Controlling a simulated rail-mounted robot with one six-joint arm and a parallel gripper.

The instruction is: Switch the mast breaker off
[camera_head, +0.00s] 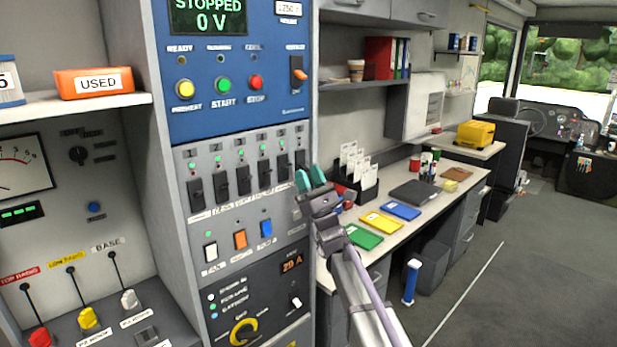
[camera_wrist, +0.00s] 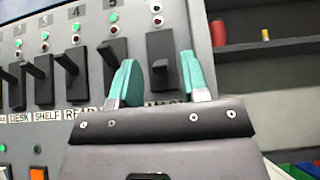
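A row of black breaker levers runs across the grey panel. The rightmost one, the mast breaker (camera_wrist: 160,48), has a partly hidden label that looks like MAST. In the head view this breaker (camera_head: 300,160) is at the right end of the row, just above my gripper (camera_head: 310,178). In the wrist view my gripper (camera_wrist: 157,78) has its two teal fingers apart, one on each side of the mast lever's lower part. I see nothing held between them. I cannot tell whether the fingers touch the lever. Small indicator lamps sit above the lever.
The neighbouring breaker lever (camera_wrist: 113,60) is close to the left finger. Below the row are white, orange and blue rocker switches (camera_head: 240,240). A desk (camera_head: 335,262) with a black card holder (camera_head: 358,190) stands right of the panel. The aisle floor (camera_head: 500,300) is clear.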

